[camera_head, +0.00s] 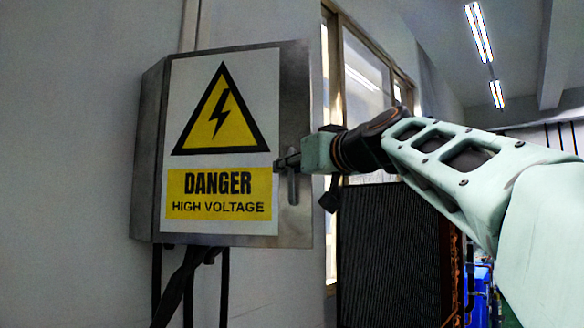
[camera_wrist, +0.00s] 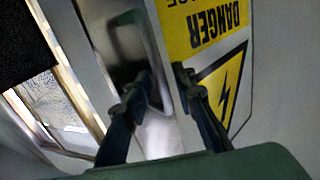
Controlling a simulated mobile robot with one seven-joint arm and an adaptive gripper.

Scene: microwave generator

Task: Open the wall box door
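The grey metal wall box (camera_head: 150,150) hangs on the wall at the left in the head view. Its door (camera_head: 295,90) looks closed and carries a yellow and white "DANGER HIGH VOLTAGE" sign. A small upright handle (camera_head: 292,188) is near the door's right edge. My gripper (camera_head: 284,163) is at the handle's upper part. In the wrist view, the two fingers of my gripper (camera_wrist: 163,80) are spread apart, with a pale upright strip, seemingly the handle (camera_wrist: 164,60), between them. I cannot tell whether either finger touches it. The sign (camera_wrist: 215,45) appears upside down there.
Dark cables (camera_head: 185,285) hang below the box. A window frame (camera_head: 365,75) and a dark ribbed panel (camera_head: 388,255) stand to the right, behind my arm. The wall left of the box is bare. Blue objects (camera_head: 480,285) are at the far right.

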